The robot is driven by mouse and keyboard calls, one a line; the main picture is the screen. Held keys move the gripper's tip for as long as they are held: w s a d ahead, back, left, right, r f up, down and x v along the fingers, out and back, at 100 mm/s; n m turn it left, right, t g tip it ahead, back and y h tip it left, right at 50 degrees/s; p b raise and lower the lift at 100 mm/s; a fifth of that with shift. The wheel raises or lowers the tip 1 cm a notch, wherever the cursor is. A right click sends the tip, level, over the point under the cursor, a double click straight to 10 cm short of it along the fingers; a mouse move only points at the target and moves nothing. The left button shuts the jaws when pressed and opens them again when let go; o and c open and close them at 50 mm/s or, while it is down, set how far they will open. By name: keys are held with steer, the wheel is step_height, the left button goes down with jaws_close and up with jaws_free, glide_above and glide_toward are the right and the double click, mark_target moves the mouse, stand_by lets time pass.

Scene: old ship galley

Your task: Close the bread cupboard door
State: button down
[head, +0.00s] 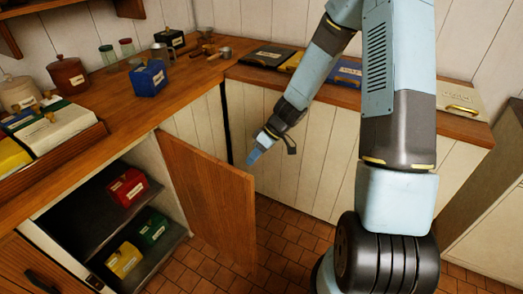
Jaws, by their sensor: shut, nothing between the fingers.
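The bread cupboard door (212,198) is a brown wooden panel that stands open, swung out from the cupboard below the counter. The open cupboard shows a dark shelf (88,213) with a red box (127,187) on it. A green box (153,229) and a yellow box (124,260) sit on the lower level. My gripper (254,156) is shut and empty. In the picture it is just above and to the right of the door's upper outer corner. I cannot tell whether it touches the door.
The wooden counter (185,85) runs along the left and back, with jars, a blue box (148,78) and labelled boards on it. White panelled fronts (310,165) stand behind my gripper. The tiled floor (285,243) is clear right of the door.

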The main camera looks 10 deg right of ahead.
mark_target(241, 171)
steer(key=shift+s+a+f, duration=0.4)
steer(key=shift+s+a, duration=0.15)
steer(key=shift+a, duration=0.25)
steer(key=shift+s+a+f, duration=0.45)
steer(key=shift+s+a, duration=0.05)
steer(key=shift+a, duration=0.25)
steer(key=shift+s+a+f, duration=0.4)
steer(key=shift+s+a, duration=0.15)
steer(key=shift+a, duration=0.25)
